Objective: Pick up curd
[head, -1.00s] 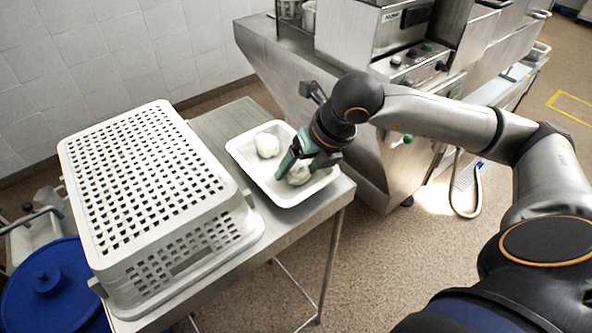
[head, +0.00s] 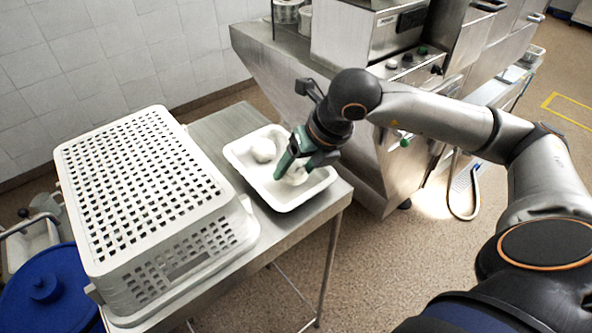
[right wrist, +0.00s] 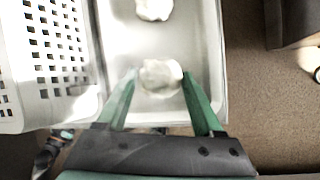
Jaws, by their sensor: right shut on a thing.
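Two white lumps of curd are in a white tray (head: 262,188) on the steel table. The far curd (head: 263,150) lies loose in the tray; it also shows at the top of the right wrist view (right wrist: 154,9). My right gripper (head: 290,172) reaches down into the tray and is shut on the near curd (head: 298,175). In the right wrist view this curd (right wrist: 160,77) sits between the two green fingers (right wrist: 161,84). Whether it is clear of the tray floor I cannot tell.
A stack of white perforated baskets (head: 140,185) stands on the steel table (head: 232,122), left of the tray. A blue lid (head: 45,290) is at the lower left. Steel machines (head: 350,45) stand behind. Open floor lies right of the table.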

